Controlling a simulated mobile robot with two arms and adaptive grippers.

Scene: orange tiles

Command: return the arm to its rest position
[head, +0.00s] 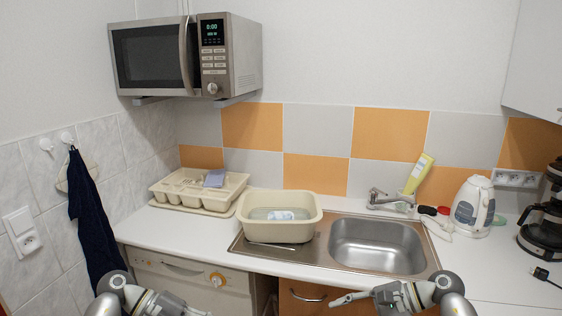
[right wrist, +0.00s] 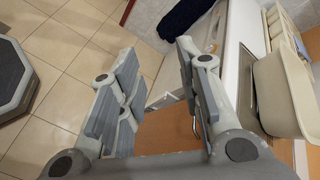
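My right gripper (head: 345,299) is at the bottom of the head view, in front of the orange cabinet door below the sink, pointing left. In the right wrist view its two fingers (right wrist: 156,62) stand apart with nothing between them. My left gripper (head: 195,311) is at the bottom edge, pointing right in front of the white appliance front. It is partly cut off, and its opening does not show. Both grippers are lower than the countertop.
The countertop (head: 184,235) holds a beige basin (head: 275,231), a cutlery tray (head: 197,202) and a metal sink (head: 377,262). A kettle (head: 473,206) and coffee maker (head: 541,222) stand at the right. A dark towel (head: 92,217) hangs left. Tiled floor (right wrist: 62,52) is open.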

